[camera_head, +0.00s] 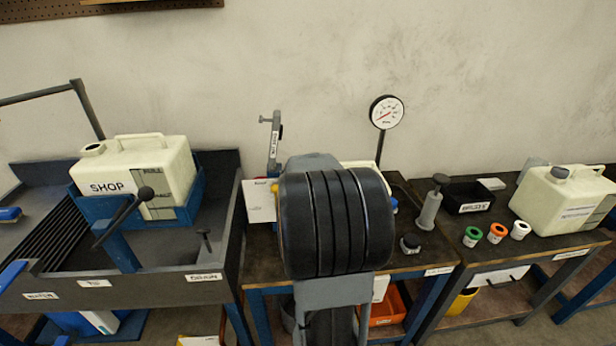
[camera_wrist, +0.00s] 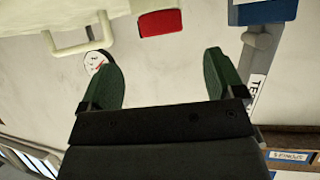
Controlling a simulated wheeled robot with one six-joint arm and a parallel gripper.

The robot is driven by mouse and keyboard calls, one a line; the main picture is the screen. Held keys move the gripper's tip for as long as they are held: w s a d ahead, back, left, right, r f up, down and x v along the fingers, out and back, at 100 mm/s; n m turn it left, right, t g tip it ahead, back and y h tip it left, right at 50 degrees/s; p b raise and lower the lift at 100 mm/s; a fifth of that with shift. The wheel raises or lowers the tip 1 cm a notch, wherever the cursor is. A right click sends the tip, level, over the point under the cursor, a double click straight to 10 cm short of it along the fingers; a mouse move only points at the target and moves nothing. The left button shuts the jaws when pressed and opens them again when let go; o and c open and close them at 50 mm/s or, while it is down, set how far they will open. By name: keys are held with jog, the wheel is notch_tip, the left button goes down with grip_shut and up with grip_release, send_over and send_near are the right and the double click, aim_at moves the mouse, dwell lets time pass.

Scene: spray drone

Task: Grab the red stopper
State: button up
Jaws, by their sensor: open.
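My gripper (camera_wrist: 157,62) shows in the wrist view as two green fingers spread wide, with nothing between them but the pale wall behind. A red block-like piece (camera_wrist: 163,22), which looks like the red stopper, lies beyond the fingertips near the top of the wrist view, apart from both fingers. It sits beside a cream container with a handle (camera_wrist: 82,42). In the head view my dark ribbed arm link covers the middle of the bench, so the gripper and the red piece are hidden there.
A pressure gauge (camera_head: 386,112) and a clamp stand (camera_head: 274,150) rise near my arm. A grey plunger-like tool (camera_head: 430,205) stands to the right. A SHOP jug (camera_head: 135,180) sits left in a blue holder. Another cream jug (camera_head: 565,200) and several coloured caps (camera_head: 497,232) are right.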

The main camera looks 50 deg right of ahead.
jog(key=shift+r+b+x, duration=0.1)
jog(key=shift+b+x, duration=0.35)
jog(key=shift+x, duration=1.3)
jog(key=shift+r+b+x, duration=0.15)
jog(key=shift+b+x, duration=0.3)
jog(key=shift+x, duration=1.35)
jog(key=shift+w, duration=0.15)
jog(key=c, duration=1)
